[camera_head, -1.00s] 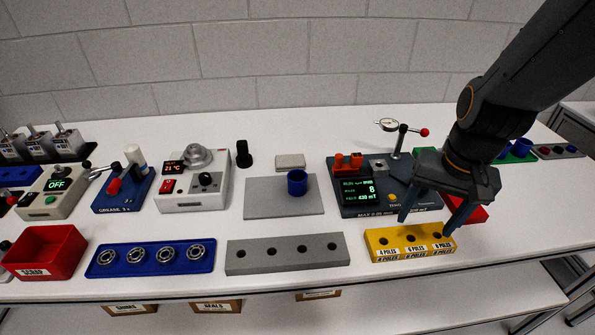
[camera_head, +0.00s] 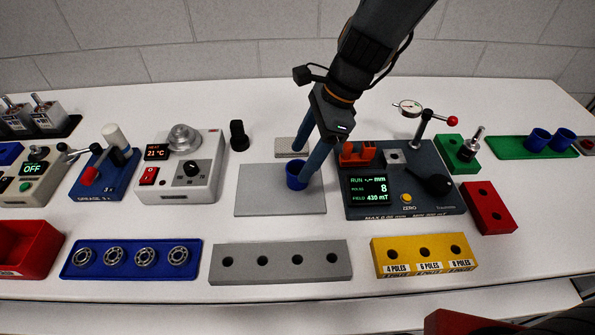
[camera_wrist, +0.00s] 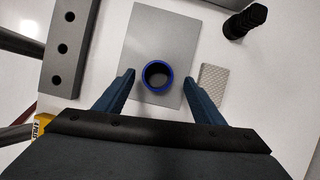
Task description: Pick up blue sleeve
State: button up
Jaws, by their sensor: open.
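The blue sleeve (camera_head: 296,177) is a short open ring standing upright on the right part of a flat grey plate (camera_head: 265,203). In the wrist view the sleeve (camera_wrist: 158,76) shows its round opening from above, between my two fingers and slightly beyond their tips. My gripper (camera_head: 302,160) is open and empty, its blue-grey fingers reaching down at the sleeve. In the head view one finger partly covers the sleeve's right side. In the wrist view the open gripper (camera_wrist: 160,75) has clear gaps on both sides of the sleeve.
A textured grey block (camera_head: 291,147) lies close behind the plate. The dark gauge station (camera_head: 400,180) stands just right of it. A grey block with holes (camera_head: 280,262) lies in front. A black knobbed post (camera_head: 239,136) stands behind left. Two more blue sleeves (camera_head: 551,139) stand on a green tray (camera_head: 508,148).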

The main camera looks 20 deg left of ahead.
aim_at(298, 169)
jog(key=shift+d+p+x, duration=0.2)
jog(key=shift+p+x, duration=0.15)
jog(key=shift+x, duration=1.8)
jog(key=shift+s, duration=0.1)
jog(key=c, duration=1.1)
jog(key=shift+c, duration=0.2)
